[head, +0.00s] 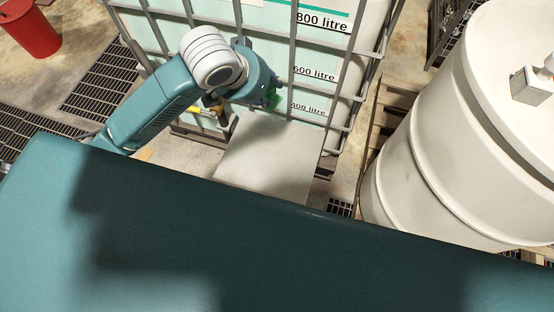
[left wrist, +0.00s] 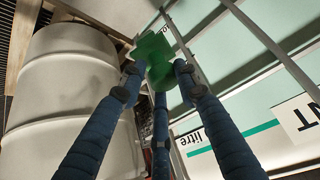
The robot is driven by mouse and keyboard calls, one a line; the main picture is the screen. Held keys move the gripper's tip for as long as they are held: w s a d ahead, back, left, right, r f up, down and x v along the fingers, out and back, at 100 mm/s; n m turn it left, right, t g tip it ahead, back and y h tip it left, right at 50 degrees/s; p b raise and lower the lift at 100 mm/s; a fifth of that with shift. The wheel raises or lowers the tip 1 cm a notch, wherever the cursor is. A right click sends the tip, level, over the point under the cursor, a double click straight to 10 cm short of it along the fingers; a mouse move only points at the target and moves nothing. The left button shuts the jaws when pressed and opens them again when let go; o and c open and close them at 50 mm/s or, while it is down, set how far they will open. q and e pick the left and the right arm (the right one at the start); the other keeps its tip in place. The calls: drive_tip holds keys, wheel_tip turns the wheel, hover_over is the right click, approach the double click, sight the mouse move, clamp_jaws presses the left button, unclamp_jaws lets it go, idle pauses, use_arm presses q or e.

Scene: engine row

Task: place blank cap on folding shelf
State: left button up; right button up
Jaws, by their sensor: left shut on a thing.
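The blank cap (left wrist: 155,54) is green and sits between the blue fingertips of my left gripper (left wrist: 158,78) in the left wrist view. In the head view only a small green part of the cap (head: 272,99) shows beneath my left gripper (head: 264,92). The gripper is shut on it. The folding shelf (head: 265,165) is a flat, pale grey panel in front of the caged tank, and its top is bare. The cap appears by the shelf's far edge; its height above the shelf cannot be told. My right gripper is not in view.
The caged liquid tank (head: 318,45) with litre marks stands behind the shelf. A large white drum (head: 425,170) stands on a wooden pallet at the right. A red bucket (head: 32,30) is at the far left. Floor grates (head: 105,75) lie at left.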

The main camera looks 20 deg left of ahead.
sight(267, 110)
use_arm(q)
drive_tip(key=shift+m, duration=0.3)
wheel_tip(267, 110, down, 5)
drive_tip(key=shift+w+d+f+b, duration=0.1)
drive_tip(key=shift+d+b, duration=0.05)
drive_tip(key=shift+b, duration=0.25)
drive_tip(key=f, duration=0.3)
drive_tip(key=shift+w+a+f+m+h+b, duration=0.2)
drive_tip(key=shift+a+f+m+h+b, duration=0.05)
drive_tip(key=shift+a+m+h+b, duration=0.15)
wheel_tip(267, 110, down, 20)
drive_tip(key=shift+w+f+b, duration=0.1)
drive_tip(key=shift+b, duration=0.8)
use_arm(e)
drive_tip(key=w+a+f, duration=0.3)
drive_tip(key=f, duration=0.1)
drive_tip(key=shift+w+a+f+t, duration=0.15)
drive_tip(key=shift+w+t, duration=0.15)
use_arm(q)
drive_tip(key=shift+f, duration=0.1)
